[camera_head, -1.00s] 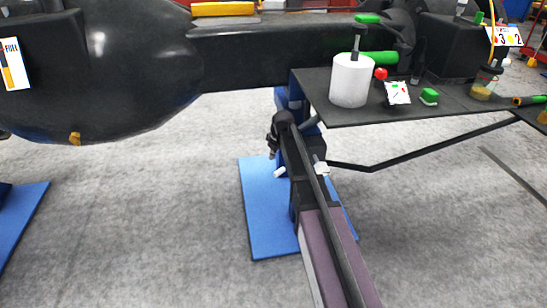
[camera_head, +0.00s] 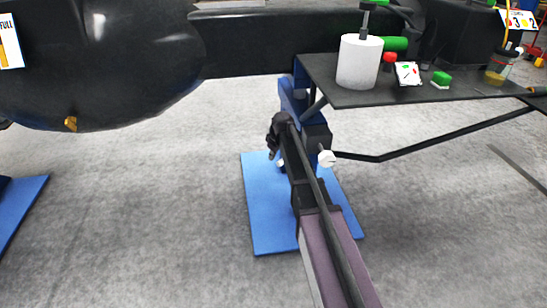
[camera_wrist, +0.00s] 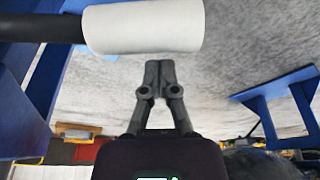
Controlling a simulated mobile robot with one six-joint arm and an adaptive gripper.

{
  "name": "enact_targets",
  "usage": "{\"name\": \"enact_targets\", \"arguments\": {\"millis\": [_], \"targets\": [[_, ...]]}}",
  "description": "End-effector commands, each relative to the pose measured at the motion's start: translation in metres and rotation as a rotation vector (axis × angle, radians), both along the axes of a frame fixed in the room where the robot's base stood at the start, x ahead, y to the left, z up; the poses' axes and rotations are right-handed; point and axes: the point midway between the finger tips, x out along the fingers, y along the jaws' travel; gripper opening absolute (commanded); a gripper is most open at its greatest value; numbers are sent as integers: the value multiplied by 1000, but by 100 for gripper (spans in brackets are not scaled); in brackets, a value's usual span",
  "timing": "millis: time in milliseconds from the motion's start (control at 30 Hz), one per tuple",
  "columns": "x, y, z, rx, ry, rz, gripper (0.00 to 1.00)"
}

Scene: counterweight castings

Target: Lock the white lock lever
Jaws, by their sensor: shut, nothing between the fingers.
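A white cylindrical handle on a black rod, which looks like the white lock lever (camera_wrist: 143,27), lies across the top of the wrist view. My gripper (camera_wrist: 158,68) is shut and empty, its fingertips just below the handle in that picture, with a small gap seeming to show. In the head view, my gripper (camera_head: 273,146) is a small dark shape beside the blue stand (camera_head: 287,97). A white knob (camera_head: 326,158) shows just right of my arm there. My arm hides part of the stand, and I cannot tell how far the lever is turned.
A large black rounded body (camera_head: 110,70) fills the upper left. A blue base plate (camera_head: 272,230) lies on open grey floor.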

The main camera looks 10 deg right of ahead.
Motion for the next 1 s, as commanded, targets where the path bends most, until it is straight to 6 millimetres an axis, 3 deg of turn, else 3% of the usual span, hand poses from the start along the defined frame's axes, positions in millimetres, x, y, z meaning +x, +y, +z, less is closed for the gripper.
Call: {"name": "enact_targets", "arguments": {"millis": [133, 500, 1000], "targets": [[2, 2, -11, 0, 0, 0, 0], [-26, -17, 7, 0, 0, 0, 0], [-28, -20, 7, 0, 0, 0, 0]]}}
